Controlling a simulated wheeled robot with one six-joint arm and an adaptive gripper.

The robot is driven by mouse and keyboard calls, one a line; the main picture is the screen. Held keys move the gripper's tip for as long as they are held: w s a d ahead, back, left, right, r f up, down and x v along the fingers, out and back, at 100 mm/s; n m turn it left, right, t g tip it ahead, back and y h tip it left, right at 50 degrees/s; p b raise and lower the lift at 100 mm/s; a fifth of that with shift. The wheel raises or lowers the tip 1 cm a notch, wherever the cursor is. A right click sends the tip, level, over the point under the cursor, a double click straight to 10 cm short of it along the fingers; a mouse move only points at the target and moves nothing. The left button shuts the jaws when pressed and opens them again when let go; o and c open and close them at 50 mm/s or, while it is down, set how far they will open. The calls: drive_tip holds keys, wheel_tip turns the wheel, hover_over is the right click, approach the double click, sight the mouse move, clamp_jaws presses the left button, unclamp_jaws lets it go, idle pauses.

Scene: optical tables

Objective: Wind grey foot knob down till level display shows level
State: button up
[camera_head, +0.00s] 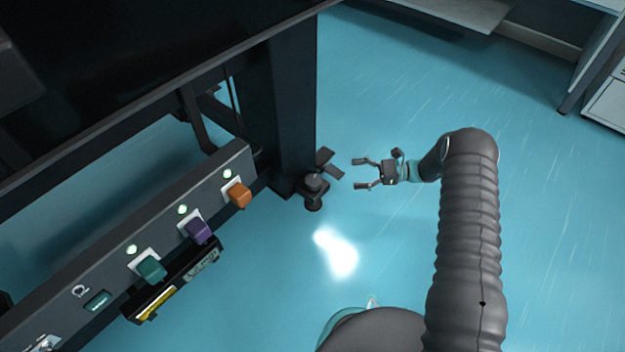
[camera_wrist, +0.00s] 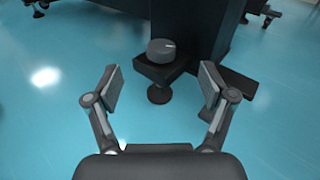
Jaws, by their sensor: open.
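The grey foot knob (camera_head: 315,183) sits on the foot at the bottom of the dark table leg (camera_head: 292,110). In the wrist view the knob (camera_wrist: 162,50) is a dark grey disc with a pale mark on top, above a round foot pad. My gripper (camera_head: 364,173) is open and empty, to the right of the knob and apart from it. In the wrist view its two fingers (camera_wrist: 160,88) stand to either side, with the knob beyond and between them.
A shelf with a yellow item (camera_head: 155,303) hangs below. The teal floor (camera_head: 400,90) around my gripper is clear.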

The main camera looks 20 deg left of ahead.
sight(313, 180)
drive_tip(key=shift+m+y, duration=0.6)
drive_tip(key=s+a+f, duration=0.1)
drive_tip(key=a, duration=0.3)
drive_tip(key=s+a+f, duration=0.1)
drive_tip(key=a, duration=0.4)
drive_tip(key=s+a+f, duration=0.1)
drive_tip(key=a+f, duration=0.1)
drive_tip(key=a, duration=0.2)
drive_tip(key=shift+s+a, duration=0.4)
drive_tip(key=c, duration=1.2)
drive_tip(key=shift+t, duration=0.5)
